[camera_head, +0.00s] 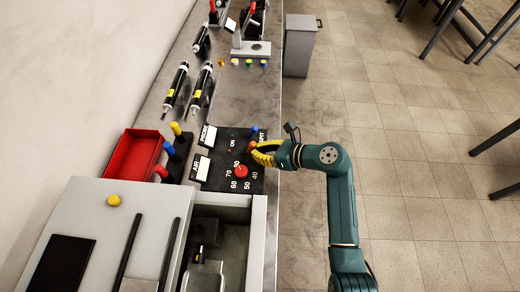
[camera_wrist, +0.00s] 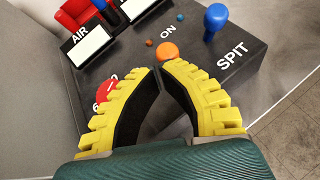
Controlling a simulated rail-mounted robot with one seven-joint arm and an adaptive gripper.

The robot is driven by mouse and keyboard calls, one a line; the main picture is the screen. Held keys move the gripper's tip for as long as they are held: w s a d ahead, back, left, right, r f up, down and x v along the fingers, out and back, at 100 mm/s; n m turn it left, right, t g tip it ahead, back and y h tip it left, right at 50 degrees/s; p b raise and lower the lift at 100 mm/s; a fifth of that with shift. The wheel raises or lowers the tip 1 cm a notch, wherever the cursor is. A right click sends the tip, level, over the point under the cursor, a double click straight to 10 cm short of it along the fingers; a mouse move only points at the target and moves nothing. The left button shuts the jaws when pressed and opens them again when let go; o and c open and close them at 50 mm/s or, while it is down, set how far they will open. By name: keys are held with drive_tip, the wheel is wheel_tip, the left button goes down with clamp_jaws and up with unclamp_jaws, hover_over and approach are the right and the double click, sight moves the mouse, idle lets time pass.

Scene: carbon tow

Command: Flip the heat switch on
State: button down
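A black control panel (camera_head: 217,178) on the bench carries an orange round knob (camera_wrist: 167,51) near the white word ON. It also shows in the head view (camera_head: 252,145). No label reading heat is legible, so I cannot tell for certain which control is the heat switch. A red dial (camera_head: 241,171) with numbers around it also shows in the wrist view (camera_wrist: 105,91), partly hidden by a finger. My yellow-fingered gripper (camera_wrist: 160,70) is shut and empty, its tips together just in front of the orange knob. Whether they touch it is unclear.
A blue-topped lever (camera_wrist: 214,20) stands beside the word SPIT, right of the knob. White-labelled blocks (camera_wrist: 91,44) lie to the left. A red tray (camera_head: 133,160) and several coloured-topped handles (camera_head: 176,128) stand left of the panel. A grey machine (camera_head: 120,215) fills the near bench.

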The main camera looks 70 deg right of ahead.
drive_tip(key=shift+w+r, duration=0.1)
drive_tip(key=shift+r, duration=0.05)
drive_tip(key=shift+w+a+r+p, duration=0.1)
drive_tip(key=shift+w+r+p, duration=0.2)
drive_tip(key=shift+p, duration=0.55)
drive_tip(key=shift+w+a+p, duration=0.1)
drive_tip(key=shift+w+p, duration=0.1)
drive_tip(key=shift+p, duration=0.1)
drive_tip(key=shift+w+a+r+p, duration=0.15)
drive_tip(key=shift+w+p, duration=0.4)
drive_tip(key=shift+p, duration=0.2)
idle(0.5)
drive_tip(key=shift+r, duration=0.1)
drive_tip(key=shift+r+p, duration=0.75)
drive_tip(key=shift+p, duration=0.15)
